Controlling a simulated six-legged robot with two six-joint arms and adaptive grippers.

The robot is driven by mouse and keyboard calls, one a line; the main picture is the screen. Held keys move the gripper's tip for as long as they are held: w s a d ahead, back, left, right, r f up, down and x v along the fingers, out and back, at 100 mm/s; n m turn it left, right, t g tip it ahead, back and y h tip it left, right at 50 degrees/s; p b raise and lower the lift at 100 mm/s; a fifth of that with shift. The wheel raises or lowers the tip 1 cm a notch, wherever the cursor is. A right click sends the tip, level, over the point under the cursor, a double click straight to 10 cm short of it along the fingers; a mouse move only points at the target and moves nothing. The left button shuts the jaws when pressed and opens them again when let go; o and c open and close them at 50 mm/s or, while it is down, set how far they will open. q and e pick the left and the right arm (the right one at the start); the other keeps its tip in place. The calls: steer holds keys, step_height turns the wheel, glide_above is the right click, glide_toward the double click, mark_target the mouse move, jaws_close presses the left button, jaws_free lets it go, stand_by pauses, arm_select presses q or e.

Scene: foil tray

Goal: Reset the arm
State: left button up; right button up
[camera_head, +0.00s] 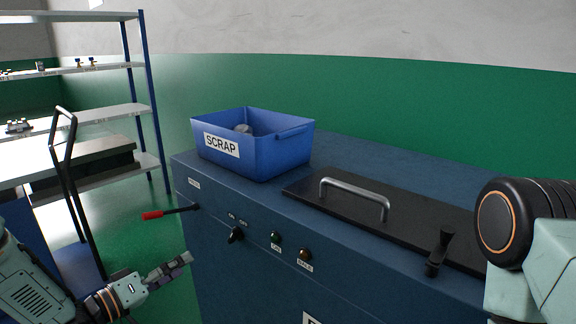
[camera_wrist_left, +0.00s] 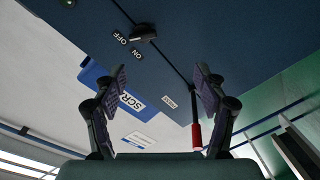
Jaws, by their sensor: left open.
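My left gripper (camera_head: 181,262) is at the lower left in the head view, in front of the blue cabinet. Its fingers are open and empty in the left wrist view (camera_wrist_left: 158,82), spread well apart. A lever with a red handle (camera_head: 153,215) sticks out to the left from the cabinet's front corner, up and left of the gripper and apart from it. In the left wrist view the red handle (camera_wrist_left: 196,136) shows beside the right finger; I cannot tell the gap in depth. My right arm shows at the right edge, but its gripper is out of view.
The blue cabinet (camera_head: 225,275) carries a blue SCRAP bin (camera_head: 270,158) and a black lid with a metal handle (camera_head: 355,190). A black knob (camera_head: 236,235) and two buttons are on its front. A cart handle (camera_head: 66,150) and shelves (camera_head: 100,110) stand at the left.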

arm_select(q)
steer(key=s+d+f+g+y, duration=0.2)
steer(key=s+f+g+y, duration=0.1)
steer(key=s+f, duration=0.45)
steer(key=s+d+f+g+y, duration=0.2)
steer(key=s+f+g+y, duration=0.15)
steer(key=s+f, duration=0.45)
steer(key=s+f+m+g+y, duration=0.1)
steer(key=s+g, duration=0.3)
steer(key=s, duration=0.7)
steer(key=s+d+f+m+g+y, duration=0.1)
steer(key=s+f+m+g+y, duration=0.1)
steer(key=s, duration=1)
steer(key=shift+d+f+g, duration=0.15)
steer(key=shift+f+g, duration=0.45)
steer(key=shift+g, duration=0.25)
steer(key=shift+c, duration=0.3)
